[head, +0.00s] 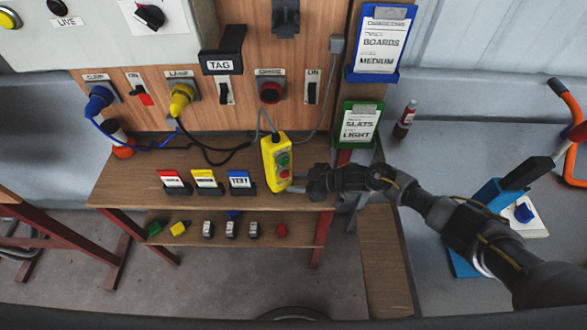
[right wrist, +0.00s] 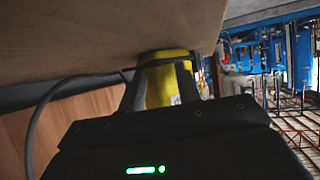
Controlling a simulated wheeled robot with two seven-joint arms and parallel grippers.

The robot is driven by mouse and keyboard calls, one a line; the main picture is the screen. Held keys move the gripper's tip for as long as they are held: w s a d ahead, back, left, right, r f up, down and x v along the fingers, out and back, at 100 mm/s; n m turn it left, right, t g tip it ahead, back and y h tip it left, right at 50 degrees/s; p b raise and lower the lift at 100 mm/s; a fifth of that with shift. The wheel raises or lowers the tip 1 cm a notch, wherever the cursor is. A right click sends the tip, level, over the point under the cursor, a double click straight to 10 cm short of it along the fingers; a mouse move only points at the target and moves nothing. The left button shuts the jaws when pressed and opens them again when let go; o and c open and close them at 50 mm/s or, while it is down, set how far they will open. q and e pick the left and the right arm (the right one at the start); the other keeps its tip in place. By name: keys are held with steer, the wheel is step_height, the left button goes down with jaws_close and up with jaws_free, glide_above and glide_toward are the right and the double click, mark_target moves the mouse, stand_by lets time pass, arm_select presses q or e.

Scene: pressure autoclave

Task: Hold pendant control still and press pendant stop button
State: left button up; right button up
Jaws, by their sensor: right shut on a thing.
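The yellow pendant control (head: 276,164) stands upright near the front edge of the wooden bench shelf, with a grey cable rising from its top. Its face carries a green button and a red button (head: 284,173). My right gripper (head: 298,181) reaches in from the right and is shut on the lower part of the pendant. In the right wrist view, the yellow pendant body (right wrist: 165,82) sits between the two dark fingers of my right gripper (right wrist: 165,62); its buttons cannot be made out there. My left gripper is not in view.
Red, yellow and blue label stands (head: 205,181) are left of the pendant on the shelf (head: 130,185). Plugs, cables and switches are on the panel behind. A small bottle (head: 405,120) and a blue-and-black tool (head: 500,190) are on the grey surface at right.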

jaws_close()
steer(key=o, duration=1)
jaws_free()
